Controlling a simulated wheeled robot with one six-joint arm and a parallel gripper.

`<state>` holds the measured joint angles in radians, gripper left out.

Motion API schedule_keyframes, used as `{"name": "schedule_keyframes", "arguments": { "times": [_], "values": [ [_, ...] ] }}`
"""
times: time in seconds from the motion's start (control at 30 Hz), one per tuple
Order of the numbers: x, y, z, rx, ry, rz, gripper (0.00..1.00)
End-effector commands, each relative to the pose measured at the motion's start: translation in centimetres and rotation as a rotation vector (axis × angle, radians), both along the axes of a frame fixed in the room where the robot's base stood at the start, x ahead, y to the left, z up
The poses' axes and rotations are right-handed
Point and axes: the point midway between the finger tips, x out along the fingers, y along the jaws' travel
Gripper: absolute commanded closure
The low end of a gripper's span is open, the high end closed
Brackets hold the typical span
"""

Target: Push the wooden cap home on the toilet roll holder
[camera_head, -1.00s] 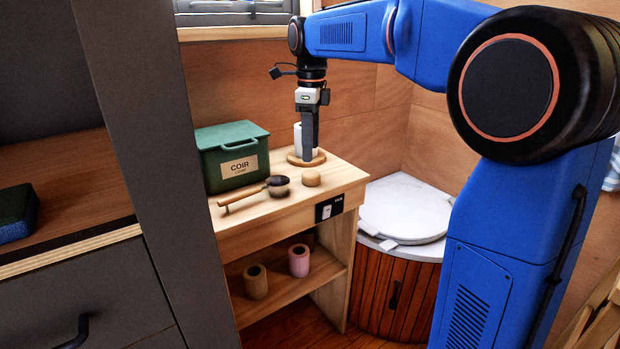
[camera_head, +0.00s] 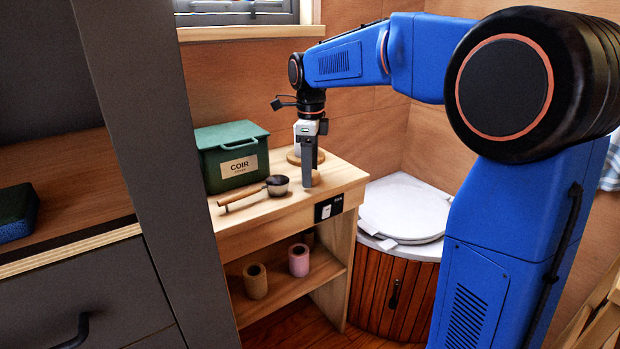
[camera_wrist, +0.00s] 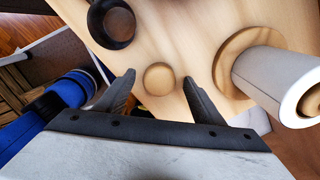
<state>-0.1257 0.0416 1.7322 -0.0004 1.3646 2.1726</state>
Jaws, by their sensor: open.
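The wooden cap (camera_wrist: 159,79) is a small round pale wooden disc lying on the wooden shelf top. In the wrist view it sits between the two spread fingertips of my gripper (camera_wrist: 160,82), apart from both. In the head view my gripper (camera_head: 310,184) points down in front of the cap (camera_head: 316,178) and hides most of it. The toilet roll holder has a round wooden base (camera_wrist: 232,62) and carries a white roll (camera_wrist: 275,78), to the right of my gripper in the wrist view. In the head view the holder's base (camera_head: 292,157) shows behind my gripper.
A dark scoop (camera_wrist: 112,22) with a wooden handle lies left of the cap. A green COIR box (camera_head: 232,155) stands at the back left. A brown roll (camera_head: 255,281) and a pink roll (camera_head: 299,260) stand on the lower shelf. The toilet lid (camera_head: 405,208) is to the right.

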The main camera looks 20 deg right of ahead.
Motion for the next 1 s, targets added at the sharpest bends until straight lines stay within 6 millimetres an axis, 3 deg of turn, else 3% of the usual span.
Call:
{"name": "schedule_keyframes", "arguments": {
  "times": [0.03,0.2,0.57,1.0],
  "values": [
    [0.0,0.0,0.0,0.000,0.000,0.000,0.43],
    [0.0,0.0,0.0,0.000,0.000,0.000,0.82],
    [0.1,0.0,0.4,0.000,-0.001,0.000,0.82],
    [0.1,0.0,7.5,0.000,-0.002,0.000,0.82]
  ]
}}
